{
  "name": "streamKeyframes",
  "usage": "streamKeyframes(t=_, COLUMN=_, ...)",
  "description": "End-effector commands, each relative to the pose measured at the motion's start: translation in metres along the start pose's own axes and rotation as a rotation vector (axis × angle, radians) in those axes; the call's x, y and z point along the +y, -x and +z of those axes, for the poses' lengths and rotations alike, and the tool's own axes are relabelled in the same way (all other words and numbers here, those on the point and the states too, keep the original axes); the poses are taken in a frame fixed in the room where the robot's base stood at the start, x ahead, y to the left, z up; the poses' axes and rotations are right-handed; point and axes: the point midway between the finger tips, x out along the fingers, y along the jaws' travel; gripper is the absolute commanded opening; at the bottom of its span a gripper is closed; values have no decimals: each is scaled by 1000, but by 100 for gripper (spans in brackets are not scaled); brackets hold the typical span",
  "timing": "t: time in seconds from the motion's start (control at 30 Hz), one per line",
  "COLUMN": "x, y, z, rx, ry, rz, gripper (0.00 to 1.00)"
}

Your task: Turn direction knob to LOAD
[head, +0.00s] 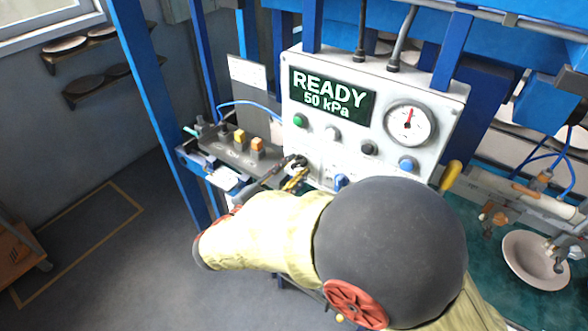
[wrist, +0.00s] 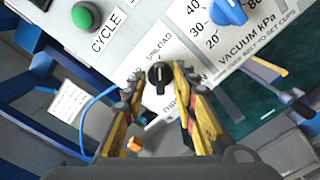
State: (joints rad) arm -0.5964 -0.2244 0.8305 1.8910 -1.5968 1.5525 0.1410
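The direction knob (wrist: 158,80) is a small black knob with a pale pointer line, on a white panel in the wrist view. Lettering that appears to read UNLOAD runs above it; a label starting DIR lies below, partly covered by a finger. My gripper (wrist: 159,72) is open, its yellow and black fingers on either side of the knob. Whether they touch it, I cannot tell. In the head view my gripper (head: 295,176) is at the panel's lower left, and I cannot make out the direction knob there.
The white control panel (head: 455,95) has a READY 50 kPa display (head: 331,92), a gauge (head: 409,122) and a green button (head: 300,120), labelled CYCLE in the wrist view. A blue vacuum knob (wrist: 228,10) is close by, upper right. Blue frame posts (head: 150,85) stand left.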

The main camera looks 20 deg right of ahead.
Motion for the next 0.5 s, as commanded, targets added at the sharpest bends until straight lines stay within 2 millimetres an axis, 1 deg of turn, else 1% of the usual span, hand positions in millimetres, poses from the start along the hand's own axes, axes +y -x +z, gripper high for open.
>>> streamKeyframes(t=0.1, x=0, y=-6, z=0, rx=0, ry=0, rz=0, gripper=28)
streamKeyframes(t=0.37, x=0, y=-7, z=0, rx=1, ry=0, rz=0, gripper=28)
streamKeyframes(t=0.5, x=0, y=-7, z=0, rx=1, ry=0, rz=0, gripper=21)
